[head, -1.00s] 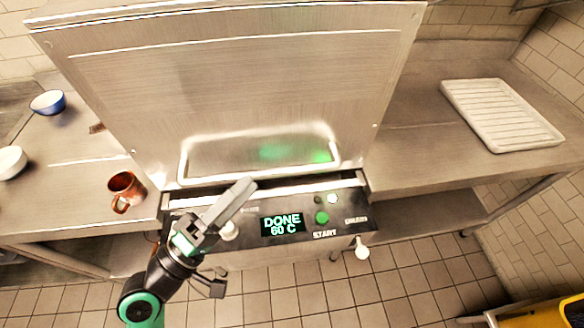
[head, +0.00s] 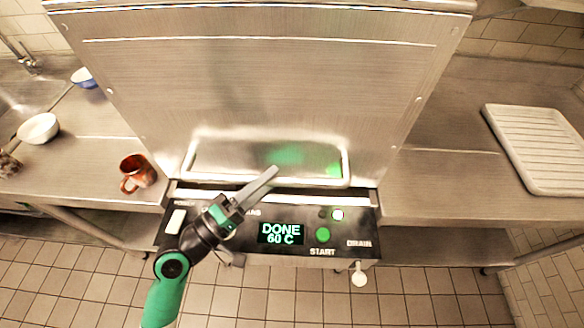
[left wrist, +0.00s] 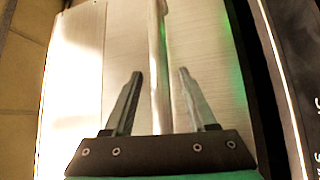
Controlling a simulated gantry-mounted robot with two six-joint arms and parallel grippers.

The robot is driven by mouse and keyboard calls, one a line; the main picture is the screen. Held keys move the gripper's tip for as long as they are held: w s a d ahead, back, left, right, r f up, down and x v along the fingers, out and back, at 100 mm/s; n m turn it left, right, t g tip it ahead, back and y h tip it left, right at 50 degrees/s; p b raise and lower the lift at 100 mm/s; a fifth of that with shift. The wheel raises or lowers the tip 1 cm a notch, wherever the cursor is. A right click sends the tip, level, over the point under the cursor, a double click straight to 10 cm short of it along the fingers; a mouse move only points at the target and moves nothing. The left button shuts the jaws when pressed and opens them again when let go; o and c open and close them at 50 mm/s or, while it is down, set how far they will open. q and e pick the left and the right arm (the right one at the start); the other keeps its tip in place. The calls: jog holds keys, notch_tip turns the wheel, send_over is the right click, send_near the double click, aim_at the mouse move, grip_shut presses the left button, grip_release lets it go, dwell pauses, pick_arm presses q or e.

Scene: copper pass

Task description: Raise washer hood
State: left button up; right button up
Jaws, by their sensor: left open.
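The washer hood (head: 270,85) is a large brushed-steel box front. It is down, with its lower edge just behind the control panel. A bar handle (head: 315,183) runs across its lower front. My left gripper (head: 272,172) is open in front of the handle, its fingers pointing up and right. In the left wrist view, the handle bar (left wrist: 157,35) runs lengthwise between the two spread fingers of the left gripper (left wrist: 160,85). A gap shows on both sides, and neither finger seems to touch the bar. My right gripper is not in view.
The control panel (head: 345,240) reads "DONE 60 C".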

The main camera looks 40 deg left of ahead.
pick_arm(q)
jog(key=shift+w+d, duration=0.1)
jog(key=shift+w, duration=0.35)
jog(key=shift+s, duration=0.1)
jog(key=shift+c, duration=0.4)
jog(key=shift+s, duration=0.1)
grip_shut()
dwell(0.5)
